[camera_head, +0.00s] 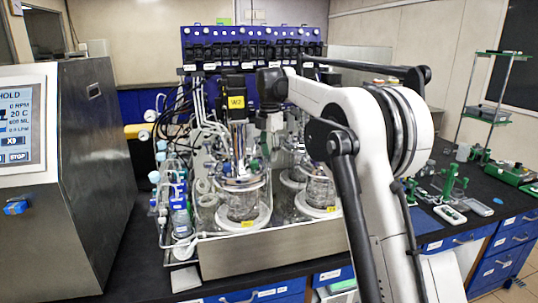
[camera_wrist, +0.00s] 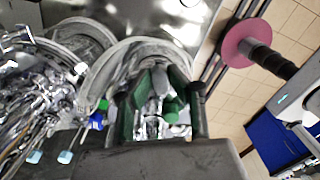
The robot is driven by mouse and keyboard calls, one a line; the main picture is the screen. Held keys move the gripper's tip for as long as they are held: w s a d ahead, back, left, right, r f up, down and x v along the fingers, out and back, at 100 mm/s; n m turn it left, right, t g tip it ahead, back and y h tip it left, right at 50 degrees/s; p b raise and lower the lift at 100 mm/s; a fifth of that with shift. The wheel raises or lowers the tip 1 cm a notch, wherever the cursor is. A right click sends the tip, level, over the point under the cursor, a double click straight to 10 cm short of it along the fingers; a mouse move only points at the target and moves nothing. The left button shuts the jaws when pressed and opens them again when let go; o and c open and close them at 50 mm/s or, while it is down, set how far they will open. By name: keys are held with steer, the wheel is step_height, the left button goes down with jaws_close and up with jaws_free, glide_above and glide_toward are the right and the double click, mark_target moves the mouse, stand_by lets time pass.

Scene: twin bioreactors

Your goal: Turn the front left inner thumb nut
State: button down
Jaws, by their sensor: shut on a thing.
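The front left bioreactor vessel (camera_head: 240,195) is clear glass with a metal head plate, standing on a white round base behind the metal front of the unit. My gripper (camera_head: 262,152) points down at the right side of this vessel's head, below my wrist. In the wrist view my gripper (camera_wrist: 158,112) has green finger pads closed on a small metallic piece (camera_wrist: 152,127), which appears to be the inner thumb nut. The pads and the gripper body hide most of it, so its turn angle cannot be read.
A second vessel (camera_head: 318,185) stands close on the right. A yellow-labelled motor (camera_head: 236,104) rises above the left head plate. Tubing and blue-capped bottles (camera_head: 178,200) crowd the left side. A control cabinet (camera_head: 90,170) stands far left. Green stands (camera_head: 450,180) are on the right bench.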

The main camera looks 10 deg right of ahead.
steer(key=shift+m, duration=1.6)
steer(key=shift+s, duration=0.1)
steer(key=c, duration=1.6)
jaws_free()
steer(key=shift+c, duration=0.2)
steer(key=shift+r, duration=0.1)
step_height(320, 180, up, 12)
steer(key=shift+s, duration=0.1)
